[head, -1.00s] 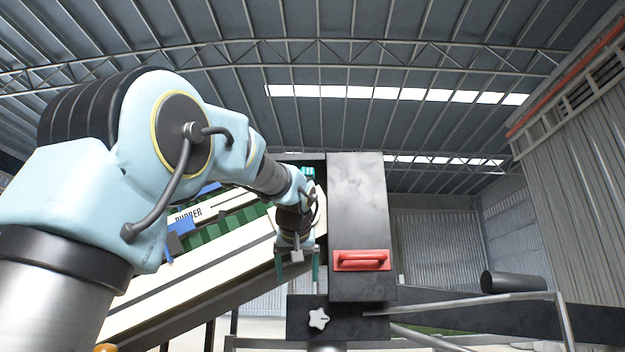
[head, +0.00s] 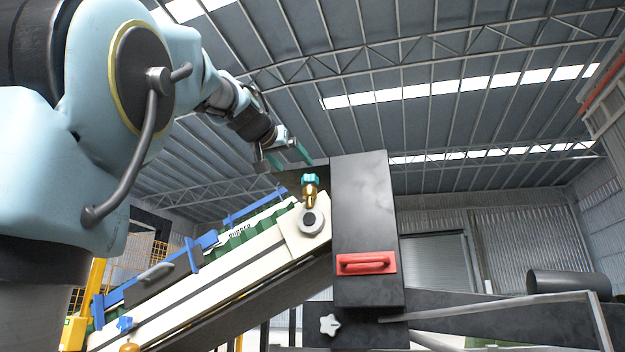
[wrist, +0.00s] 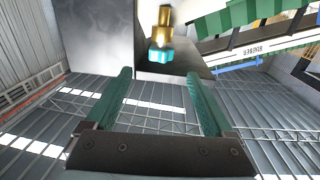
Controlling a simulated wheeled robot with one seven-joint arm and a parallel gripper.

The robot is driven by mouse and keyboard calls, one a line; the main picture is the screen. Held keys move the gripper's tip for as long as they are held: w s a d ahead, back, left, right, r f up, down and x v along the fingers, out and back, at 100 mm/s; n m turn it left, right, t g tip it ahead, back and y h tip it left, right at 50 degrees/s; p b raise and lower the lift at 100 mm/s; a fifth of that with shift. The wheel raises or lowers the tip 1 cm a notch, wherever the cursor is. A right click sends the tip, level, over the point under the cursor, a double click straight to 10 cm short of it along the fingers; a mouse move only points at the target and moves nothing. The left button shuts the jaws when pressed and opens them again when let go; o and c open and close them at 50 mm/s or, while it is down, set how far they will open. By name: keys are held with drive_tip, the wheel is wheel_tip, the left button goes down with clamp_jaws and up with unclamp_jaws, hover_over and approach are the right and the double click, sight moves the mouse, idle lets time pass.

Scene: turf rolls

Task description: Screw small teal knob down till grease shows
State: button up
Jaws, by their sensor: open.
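The small teal knob (head: 310,180) sits on top of a brass grease cup (head: 311,196) at the upper end of the inclined conveyor, beside the black housing. In the wrist view the teal knob (wrist: 160,57) and brass body (wrist: 162,33) show upside down, beyond the fingertips and between their lines. My gripper (head: 290,157) is open and empty, above and a little left of the knob, apart from it. Its two teal fingers (wrist: 165,75) are spread wide in the wrist view. No grease can be made out at this size.
The black housing (head: 362,220) with a red handle (head: 366,263) stands just right of the knob. The cream conveyor side (head: 210,285) slopes down to the left, with a round bearing (head: 312,221) below the cup. A white star knob (head: 330,325) is lower down. Above the knob is open air.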

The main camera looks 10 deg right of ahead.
sight(307, 178)
drive_tip(key=p+x, duration=0.5)
drive_tip(key=x, duration=0.4)
drive_tip(key=shift+w+d+r, duration=0.15)
drive_tip(key=shift+w, duration=0.1)
drive_tip(key=shift+w+d, duration=0.25)
drive_tip(key=shift+w, duration=0.1)
